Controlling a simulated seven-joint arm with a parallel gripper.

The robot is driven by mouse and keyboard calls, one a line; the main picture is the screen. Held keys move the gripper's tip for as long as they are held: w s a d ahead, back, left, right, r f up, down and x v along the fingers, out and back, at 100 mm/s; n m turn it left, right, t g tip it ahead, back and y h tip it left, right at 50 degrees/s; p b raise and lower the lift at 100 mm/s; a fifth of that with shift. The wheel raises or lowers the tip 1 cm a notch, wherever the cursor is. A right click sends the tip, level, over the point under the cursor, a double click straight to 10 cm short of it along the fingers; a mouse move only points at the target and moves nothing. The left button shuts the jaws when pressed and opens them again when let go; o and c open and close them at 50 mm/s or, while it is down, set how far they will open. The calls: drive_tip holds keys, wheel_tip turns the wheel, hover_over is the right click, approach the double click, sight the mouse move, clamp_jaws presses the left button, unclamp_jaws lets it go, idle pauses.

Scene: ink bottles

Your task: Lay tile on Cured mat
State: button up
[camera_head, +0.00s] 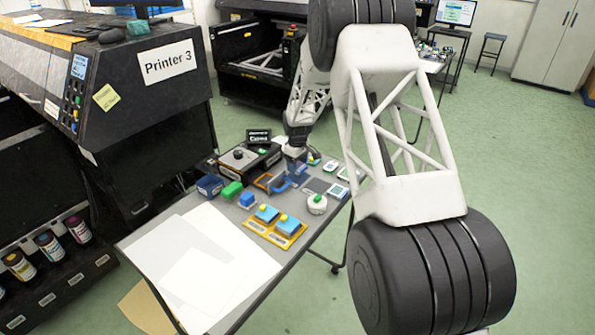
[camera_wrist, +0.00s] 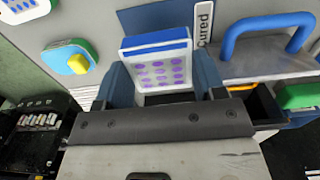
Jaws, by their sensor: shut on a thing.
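My gripper (camera_wrist: 163,76) is shut on a white tile (camera_wrist: 158,68) with rows of purple dots and a blue band along its top edge, held between the two blue fingers. In the wrist view the dark blue mat (camera_wrist: 150,20) lies just beyond the tile, with a white "cured" label (camera_wrist: 205,24) at its right edge. I cannot tell whether the tile touches the mat. In the head view my gripper (camera_head: 295,165) is low over the table's far part; the tile is not clear there.
A blue handle (camera_wrist: 268,28) stands right of the label. A blue-green piece with a yellow knob (camera_wrist: 72,58) and another white tile (camera_wrist: 22,8) lie left. In the head view, a yellow tray (camera_head: 270,237) with blue blocks and a green block (camera_head: 231,190) stand nearer; white sheets (camera_head: 200,262) cover the table's near end.

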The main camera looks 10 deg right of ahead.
drive_tip(key=shift+f, duration=1.65)
drive_tip(key=shift+f, duration=0.1)
drive_tip(key=o, duration=0.5)
drive_tip(key=shift+o, duration=0.2)
wheel_tip(320, 180, up, 12)
drive_tip(key=shift+r, duration=0.1)
